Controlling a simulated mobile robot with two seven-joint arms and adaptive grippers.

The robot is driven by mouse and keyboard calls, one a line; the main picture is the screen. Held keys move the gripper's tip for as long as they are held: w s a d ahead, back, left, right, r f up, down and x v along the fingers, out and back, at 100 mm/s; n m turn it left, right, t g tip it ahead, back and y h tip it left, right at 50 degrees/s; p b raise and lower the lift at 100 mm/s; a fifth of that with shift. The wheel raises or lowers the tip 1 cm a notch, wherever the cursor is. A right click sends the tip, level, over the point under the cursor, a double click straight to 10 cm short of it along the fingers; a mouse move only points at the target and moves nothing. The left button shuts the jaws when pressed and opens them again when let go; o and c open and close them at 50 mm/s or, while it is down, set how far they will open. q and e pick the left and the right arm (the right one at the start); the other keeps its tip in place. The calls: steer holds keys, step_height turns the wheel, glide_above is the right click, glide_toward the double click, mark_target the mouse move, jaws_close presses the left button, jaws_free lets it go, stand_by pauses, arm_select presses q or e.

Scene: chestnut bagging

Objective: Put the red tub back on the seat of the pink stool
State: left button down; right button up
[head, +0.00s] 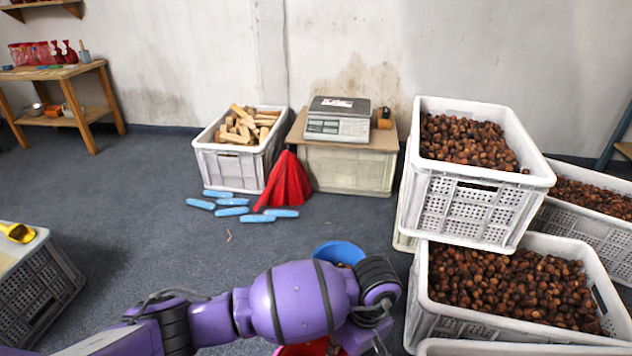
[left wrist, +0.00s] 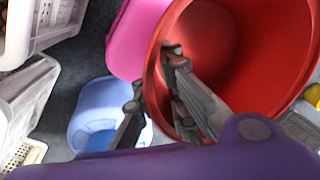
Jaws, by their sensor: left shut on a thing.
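The red tub (left wrist: 235,50) fills the right of the left wrist view, its open mouth facing the camera. My left gripper (left wrist: 155,80) is shut on its rim, with one finger inside the wall and the other outside. In the head view only a part of the red tub (head: 308,348) shows below my purple arm. The pink stool (left wrist: 133,38) shows in the left wrist view as a pink surface just beside the tub; the tub hides part of it. I cannot tell whether they touch. My right gripper is in neither view.
A blue tub (head: 340,251) stands on the floor behind my arm. White crates of chestnuts (head: 478,205) are stacked at the right. A crate of wooden pieces (head: 232,170), a scale (head: 338,125) and a red folded thing (head: 286,183) are at the back.

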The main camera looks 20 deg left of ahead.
arm_select(q)
steer(key=shift+a+f, duration=0.1)
steer(key=f, duration=0.1)
steer(key=f+b, duration=0.1)
steer(key=f, duration=0.1)
steer(key=shift+s+a+f, duration=0.1)
steer(key=shift+a+f, duration=0.05)
steer(key=shift+a, duration=0.1)
steer(key=shift+f+b, duration=0.25)
steer(key=shift+b, duration=0.05)
steer(key=shift+r, duration=0.15)
steer(key=shift+f, duration=0.2)
steer(key=c, duration=1.8)
jaws_free()
steer(key=shift+r, duration=0.1)
